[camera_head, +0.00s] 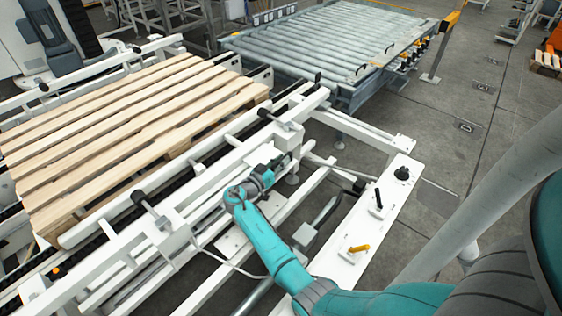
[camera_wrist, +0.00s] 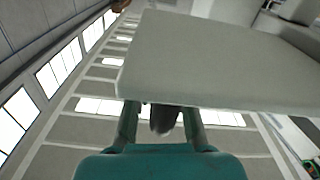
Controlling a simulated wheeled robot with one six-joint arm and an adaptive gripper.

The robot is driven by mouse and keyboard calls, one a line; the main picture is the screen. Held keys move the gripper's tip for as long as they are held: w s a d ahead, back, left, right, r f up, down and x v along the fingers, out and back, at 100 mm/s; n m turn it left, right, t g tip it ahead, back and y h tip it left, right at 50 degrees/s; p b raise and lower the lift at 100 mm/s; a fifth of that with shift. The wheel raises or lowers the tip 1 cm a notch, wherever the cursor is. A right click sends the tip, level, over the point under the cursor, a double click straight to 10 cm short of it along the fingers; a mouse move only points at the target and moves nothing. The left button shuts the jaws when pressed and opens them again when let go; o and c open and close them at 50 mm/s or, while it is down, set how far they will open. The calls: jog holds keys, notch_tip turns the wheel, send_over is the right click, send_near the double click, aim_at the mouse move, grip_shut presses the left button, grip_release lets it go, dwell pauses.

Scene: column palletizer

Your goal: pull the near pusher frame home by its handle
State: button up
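The near pusher frame (camera_head: 222,140) is a white bar structure along the near side of the wooden pallet (camera_head: 120,130), with black-ended rods on it. My gripper (camera_head: 284,160) is low beside the frame's white post, at its right part. In the wrist view a broad pale plate (camera_wrist: 220,60) fills the upper middle and cuts off the view of the fingertips. The two fingers of my gripper (camera_wrist: 163,112) stand apart below its edge. A dark rounded piece (camera_wrist: 163,121) shows between them with gaps on both sides. I cannot tell whether it is the handle or whether a finger touches it.
A white control panel (camera_head: 365,220) with a black knob and a yellow lever stands right of my arm. White rails (camera_head: 190,270) and a cable lie close below the arm. A roller conveyor (camera_head: 330,40) is behind. Open grey floor (camera_head: 450,130) lies to the right.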

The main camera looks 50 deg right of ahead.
grip_shut()
jog(key=shift+s, duration=0.2)
jog(key=s+a, duration=0.1)
jog(key=s, duration=1.9)
jog(key=shift+a+f, duration=0.1)
jog(key=shift+f, duration=0.05)
jog(key=o, duration=0.6)
grip_release()
